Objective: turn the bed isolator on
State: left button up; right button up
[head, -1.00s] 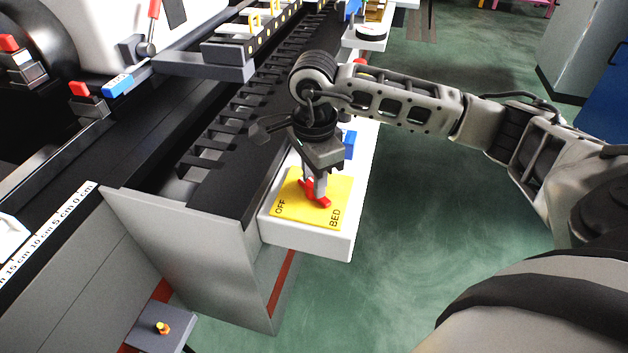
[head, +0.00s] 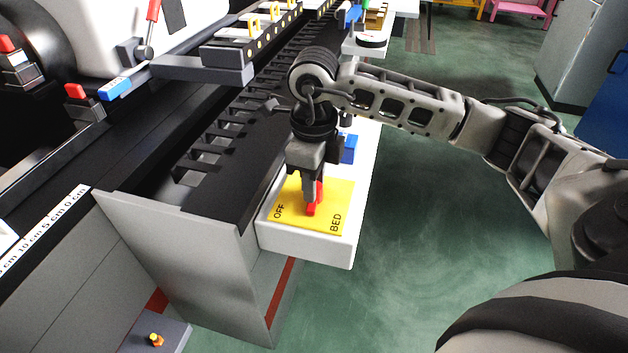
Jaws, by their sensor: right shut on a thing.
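The bed isolator is a red rotary handle (head: 312,208) on a yellow plate (head: 338,192) marked OFF and BED. The plate lies on top of a white box (head: 305,247) at the near end of the machine bed. My right gripper (head: 313,198) points down over the plate and is shut on the red handle. The fingers hide part of the handle. The handle's near end points towards the front edge of the plate. Any ON marking is hidden or not readable. My left gripper is not in view.
A blue block (head: 349,148) stands on the white box just behind my right gripper. The black slotted rack (head: 225,140) runs along the left. Green floor (head: 430,220) is clear to the right. A grey cabinet (head: 580,60) stands at the far right.

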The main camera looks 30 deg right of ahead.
jog(key=shift+r+m, duration=0.1)
jog(key=shift+m, duration=0.5)
jog(key=o, duration=0.8)
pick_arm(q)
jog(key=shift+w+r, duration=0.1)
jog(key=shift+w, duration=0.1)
pick_arm(e)
jog(key=shift+o, duration=0.8)
pick_arm(q)
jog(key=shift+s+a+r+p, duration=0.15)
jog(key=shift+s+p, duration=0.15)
jog(key=shift+p, duration=0.65)
pick_arm(e)
notch_tip(320, 180, up, 16)
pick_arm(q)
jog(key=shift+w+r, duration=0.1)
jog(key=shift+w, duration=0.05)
